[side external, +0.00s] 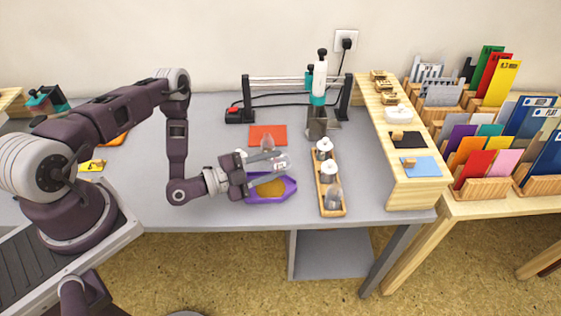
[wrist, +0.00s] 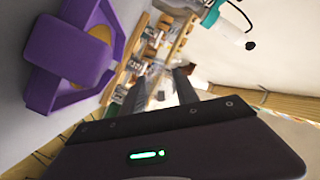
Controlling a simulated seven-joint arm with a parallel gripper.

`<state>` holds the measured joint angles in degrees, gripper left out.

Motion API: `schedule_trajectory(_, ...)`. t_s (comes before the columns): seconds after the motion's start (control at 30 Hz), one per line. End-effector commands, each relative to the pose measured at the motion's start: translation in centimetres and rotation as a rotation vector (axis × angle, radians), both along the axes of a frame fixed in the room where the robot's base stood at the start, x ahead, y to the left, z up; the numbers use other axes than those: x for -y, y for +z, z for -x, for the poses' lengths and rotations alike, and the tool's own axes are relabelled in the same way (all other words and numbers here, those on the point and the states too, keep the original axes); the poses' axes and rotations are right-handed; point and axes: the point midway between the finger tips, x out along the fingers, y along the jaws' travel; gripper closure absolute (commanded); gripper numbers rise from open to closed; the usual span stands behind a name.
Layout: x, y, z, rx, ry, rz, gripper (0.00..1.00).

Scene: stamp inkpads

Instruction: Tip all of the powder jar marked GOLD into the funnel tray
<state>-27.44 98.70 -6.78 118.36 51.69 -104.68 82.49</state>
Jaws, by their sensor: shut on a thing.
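My gripper (side external: 262,160) is shut on a clear jar (side external: 279,163), which lies tipped nearly on its side above the purple funnel tray (side external: 289,187). The jar's marking cannot be read, and I cannot tell whether powder is left in it. Gold-coloured powder (side external: 271,189) lies in the tray's middle. In the wrist view the purple tray (wrist: 78,48) is at the upper left, with some gold showing in it. My gripper's dark fingers (wrist: 160,92) reach away in the middle there, and the clear jar between them is hard to make out.
A wooden rack (side external: 341,211) with several clear and white-topped jars stands just right of the tray. An orange mat (side external: 268,131) lies behind my gripper. A press-like stand (side external: 318,100) is at the back. A wooden shelf (side external: 412,188) stands right.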

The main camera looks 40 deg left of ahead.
Motion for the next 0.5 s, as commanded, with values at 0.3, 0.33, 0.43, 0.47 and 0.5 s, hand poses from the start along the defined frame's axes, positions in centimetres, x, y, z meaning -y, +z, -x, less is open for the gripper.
schedule_trajectory(0.3,0.3,1.9,-0.7,-0.332,-0.003,-0.147,1.00)
schedule_trajectory(0.33,0.3,2.0,-0.7,-0.372,-0.003,-0.164,1.00)
schedule_trajectory(0.43,0.4,2.6,-0.9,-0.500,0.000,-0.216,1.00)
schedule_trajectory(0.47,0.5,2.7,-1.0,-0.535,-0.003,-0.233,1.00)
schedule_trajectory(0.5,0.4,2.9,-1.1,-0.581,0.000,-0.250,1.00)
